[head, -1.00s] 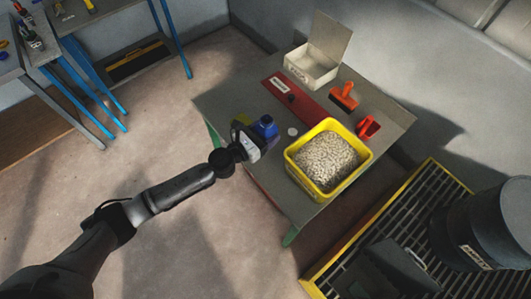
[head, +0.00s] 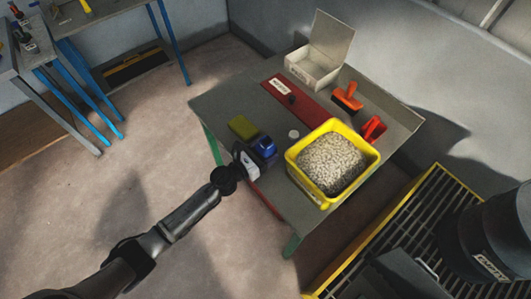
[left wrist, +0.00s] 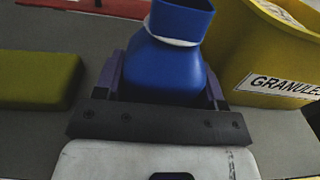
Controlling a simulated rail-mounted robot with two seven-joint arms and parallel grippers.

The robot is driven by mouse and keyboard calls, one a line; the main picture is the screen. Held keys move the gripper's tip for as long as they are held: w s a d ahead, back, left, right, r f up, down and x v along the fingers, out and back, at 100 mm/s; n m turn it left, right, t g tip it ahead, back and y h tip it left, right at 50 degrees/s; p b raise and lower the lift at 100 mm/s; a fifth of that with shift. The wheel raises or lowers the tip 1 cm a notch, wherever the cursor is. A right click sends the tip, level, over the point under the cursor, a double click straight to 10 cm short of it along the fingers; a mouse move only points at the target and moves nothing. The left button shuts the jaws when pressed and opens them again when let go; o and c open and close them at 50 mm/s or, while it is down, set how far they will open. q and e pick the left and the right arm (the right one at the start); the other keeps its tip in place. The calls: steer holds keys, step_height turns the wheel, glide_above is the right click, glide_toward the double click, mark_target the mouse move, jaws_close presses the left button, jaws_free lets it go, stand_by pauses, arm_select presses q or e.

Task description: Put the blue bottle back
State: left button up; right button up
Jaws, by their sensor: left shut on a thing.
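The blue bottle (head: 265,145) is at the near left edge of the table in the head view. In the left wrist view the blue bottle (left wrist: 172,62) stands upright between the fingers, with its lower part hidden by the gripper. My left gripper (head: 256,152) is shut on it; its dark fingers (left wrist: 165,88) lie on both sides of the bottle. Whether the bottle touches the table top cannot be told. My right gripper is not in view.
A yellow tub of granules (head: 293,172) stands close right of the bottle. A yellow-green block (head: 243,127) lies close left. Behind are a white disc (head: 294,134), a red strip (head: 305,107), an open white box (head: 308,72) and orange tools (head: 347,97). The table's left corner (head: 215,105) is bare.

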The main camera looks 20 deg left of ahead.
arm_select(q)
steer(key=shift+f, duration=0.25)
steer(key=o, duration=1)
steer(key=shift+r, duration=0.1)
